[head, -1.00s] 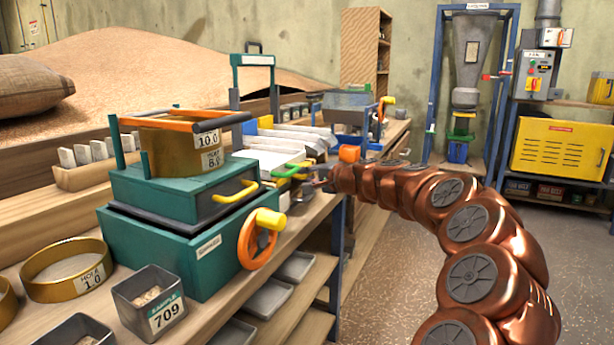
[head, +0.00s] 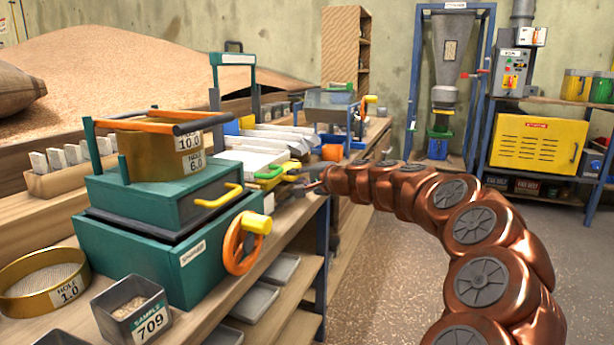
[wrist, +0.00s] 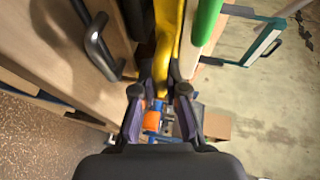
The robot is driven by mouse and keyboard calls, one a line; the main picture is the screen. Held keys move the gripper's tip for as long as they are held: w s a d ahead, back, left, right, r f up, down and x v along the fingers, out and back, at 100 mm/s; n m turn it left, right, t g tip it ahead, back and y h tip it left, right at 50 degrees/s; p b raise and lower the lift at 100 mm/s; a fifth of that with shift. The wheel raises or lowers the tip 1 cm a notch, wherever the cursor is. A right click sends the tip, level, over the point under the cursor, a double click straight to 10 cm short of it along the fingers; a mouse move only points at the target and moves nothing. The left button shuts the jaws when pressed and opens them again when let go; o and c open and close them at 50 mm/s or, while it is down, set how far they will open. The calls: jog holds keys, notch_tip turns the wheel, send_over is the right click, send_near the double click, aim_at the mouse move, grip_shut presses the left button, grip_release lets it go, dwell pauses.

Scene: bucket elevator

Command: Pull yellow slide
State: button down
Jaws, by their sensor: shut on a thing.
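The yellow slide (wrist: 167,45) shows in the wrist view as a long yellow bar running down between my fingers. My gripper (wrist: 160,95) is shut on its near end. In the head view my gripper (head: 305,186) is small, at the bench's front edge just right of the teal sieve machine. A small yellow part (head: 291,166) shows beside it there; the grip itself is too small to make out. A green handle (head: 268,172) sits left of the yellow part and shows as a green bar (wrist: 207,20) right of the slide in the wrist view.
The teal machine (head: 150,250) has a yellow handle (head: 219,196) and an orange handwheel (head: 240,250). A dark bar handle (wrist: 97,45) lies left of my fingers in the wrist view. Floor (head: 385,270) is open right of the bench.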

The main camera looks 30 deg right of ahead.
jog(key=shift+f, duration=0.1)
jog(key=c, duration=1.5)
grip_release()
jog(key=shift+s+d, duration=0.15)
jog(key=o, duration=0.3)
jog(key=shift+s, duration=0.1)
jog(key=v, duration=1.2)
